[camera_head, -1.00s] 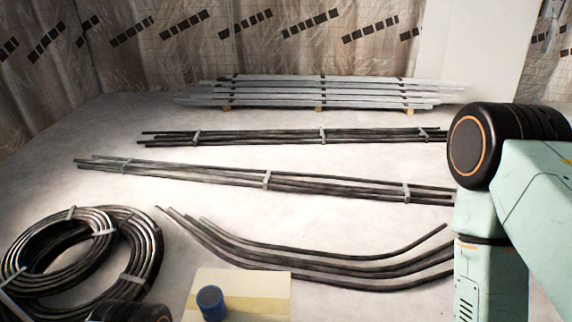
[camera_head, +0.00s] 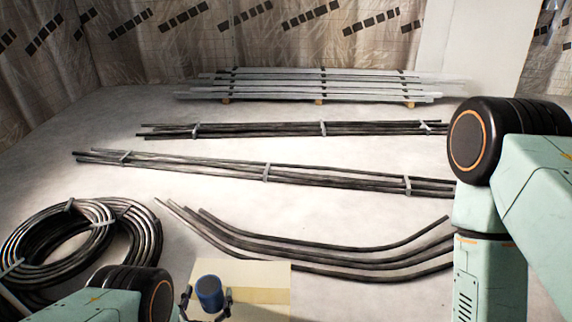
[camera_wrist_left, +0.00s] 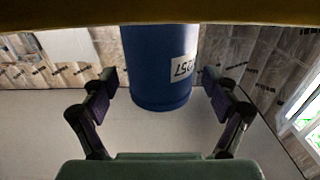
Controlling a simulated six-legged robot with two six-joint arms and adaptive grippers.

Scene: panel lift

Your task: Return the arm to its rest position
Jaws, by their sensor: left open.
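My left arm comes in at the bottom left of the head view. Its gripper (camera_head: 207,304) is open, with one finger on each side of a blue cylinder (camera_head: 209,291). The cylinder stands on a pale yellow panel (camera_head: 262,290) at the bottom edge. In the left wrist view the blue cylinder (camera_wrist_left: 160,70) appears upside down with a white label, between the two parted fingers of my left gripper (camera_wrist_left: 163,105). Gaps show on both sides of it. My right arm's mint-green links fill the right of the head view; the right gripper is not in view.
Coiled black hoses (camera_head: 60,240) lie at the left, beside my left arm. Curved pipes (camera_head: 330,245) and two bundles of straight pipes (camera_head: 300,172) lie across the floor. A stack of grey beams (camera_head: 320,87) is at the back. Bare floor shows between them.

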